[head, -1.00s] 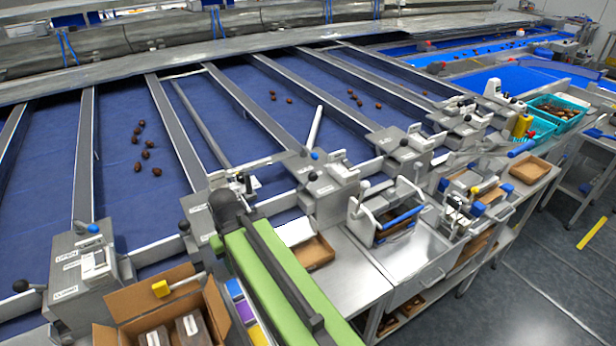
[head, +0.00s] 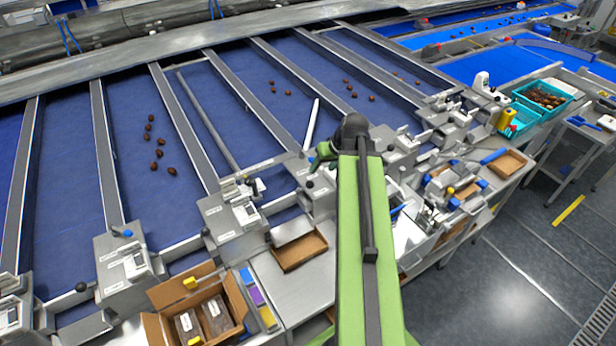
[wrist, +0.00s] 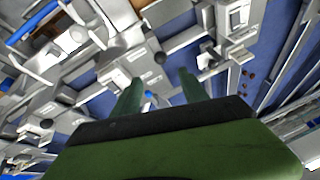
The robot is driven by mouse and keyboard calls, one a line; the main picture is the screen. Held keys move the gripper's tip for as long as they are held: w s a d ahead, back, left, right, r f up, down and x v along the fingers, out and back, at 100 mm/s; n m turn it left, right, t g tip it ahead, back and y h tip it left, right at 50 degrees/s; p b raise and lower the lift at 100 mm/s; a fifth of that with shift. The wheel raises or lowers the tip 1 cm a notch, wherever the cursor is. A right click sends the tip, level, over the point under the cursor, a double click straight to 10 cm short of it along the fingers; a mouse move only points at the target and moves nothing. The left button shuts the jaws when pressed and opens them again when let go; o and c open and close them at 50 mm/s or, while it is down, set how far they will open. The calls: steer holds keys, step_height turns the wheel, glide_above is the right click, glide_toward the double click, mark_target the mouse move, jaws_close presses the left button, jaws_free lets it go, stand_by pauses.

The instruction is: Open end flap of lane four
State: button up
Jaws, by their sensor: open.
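Several blue belt lanes (head: 75,150) run between grey dividers, with grey metal end units at their near ends. One end unit (head: 228,212) with a black knob stands left of my arm, and another (head: 122,262) with a blue knob stands further left. Their labels are too small to read, so I cannot tell which is lane four. My gripper (head: 322,157) is over the end unit right of these, partly hidden by my arm. In the wrist view my gripper (wrist: 160,77) has its two green fingers apart with nothing between them. A round black knob (wrist: 160,58) shows beyond the fingertips.
A cardboard box (head: 205,308) with dark packs stands at the front left, and a brown tray (head: 300,250) lies on the bench. A white stick (head: 311,125) slants up behind my gripper. Dark dates (head: 155,154) lie on the belts. Open floor (head: 500,270) is at right.

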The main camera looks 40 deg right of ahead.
mark_target(307, 187)
steer(key=b+x, duration=1.5)
steer(key=x, duration=0.2)
steer(key=shift+s+a+f, duration=0.1)
steer(key=shift+s+a, duration=0.05)
steer(key=shift+s, duration=0.05)
steer(key=shift+w+f+b, duration=0.25)
steer(key=shift+f+b, duration=0.05)
steer(key=shift+b, duration=0.25)
steer(key=shift+r, duration=0.1)
jaws_close()
